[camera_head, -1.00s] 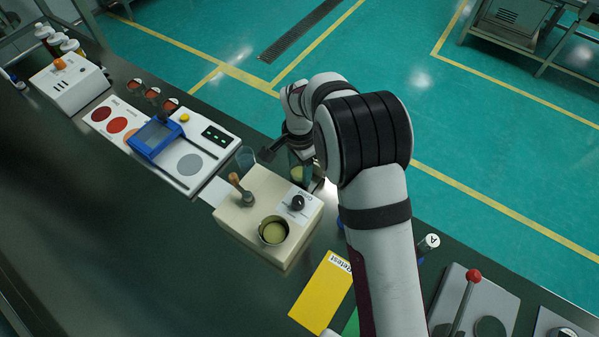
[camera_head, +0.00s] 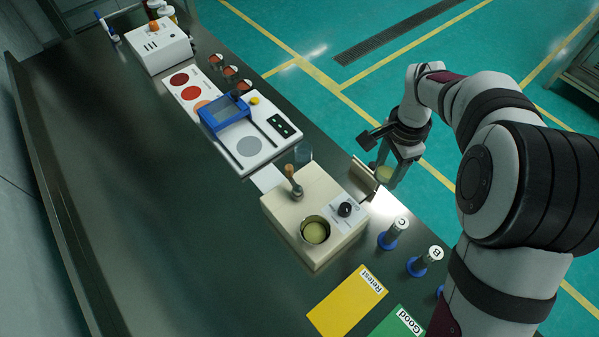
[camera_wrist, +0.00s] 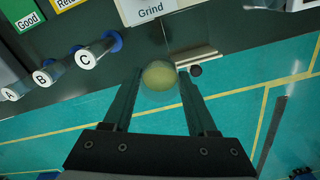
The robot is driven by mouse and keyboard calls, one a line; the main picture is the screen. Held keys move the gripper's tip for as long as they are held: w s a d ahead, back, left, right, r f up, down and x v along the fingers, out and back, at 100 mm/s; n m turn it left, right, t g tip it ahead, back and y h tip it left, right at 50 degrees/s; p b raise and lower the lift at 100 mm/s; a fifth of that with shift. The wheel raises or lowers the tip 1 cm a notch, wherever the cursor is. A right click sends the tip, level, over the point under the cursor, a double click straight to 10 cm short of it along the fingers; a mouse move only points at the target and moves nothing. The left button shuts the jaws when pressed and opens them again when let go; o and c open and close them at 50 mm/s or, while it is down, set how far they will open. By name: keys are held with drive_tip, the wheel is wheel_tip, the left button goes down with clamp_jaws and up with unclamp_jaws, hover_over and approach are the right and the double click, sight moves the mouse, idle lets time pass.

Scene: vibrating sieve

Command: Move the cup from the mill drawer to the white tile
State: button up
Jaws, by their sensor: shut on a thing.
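My gripper (camera_head: 392,168) is shut on a small clear cup (camera_head: 384,174) with yellowish powder in it. In the wrist view the cup (camera_wrist: 160,74) sits between the two fingertips. The gripper holds it just off the outer side of the open mill drawer (camera_head: 364,181), over the table's far edge. The drawer (camera_wrist: 196,58) also shows beyond the cup in the wrist view. The cream mill (camera_head: 290,213) has a handle and a black knob. The white tile (camera_head: 267,179) lies left of the mill, partly hidden by it, and looks bare where visible.
The sieve panel with a blue frame (camera_head: 226,112) is further left. Capped vials (camera_head: 393,233) and yellow (camera_head: 347,302) and green (camera_head: 400,322) cards lie right of the mill. The front tabletop is clear.

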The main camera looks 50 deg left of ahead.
drive_tip(key=s+a, duration=0.2)
drive_tip(key=a, duration=0.2)
drive_tip(key=s+a, duration=0.2)
drive_tip(key=a, duration=0.2)
drive_tip(key=s+a, duration=0.2)
drive_tip(key=a, duration=0.3)
drive_tip(key=shift+s+f, duration=0.3)
drive_tip(key=shift+s, duration=0.05)
hover_over(269, 179)
wheel_tip(269, 179, down, 10)
drive_tip(key=shift+f, duration=0.4)
drive_tip(key=shift+f, duration=0.1)
drive_tip(key=o, duration=1.1)
drive_tip(key=shift+c, duration=0.2)
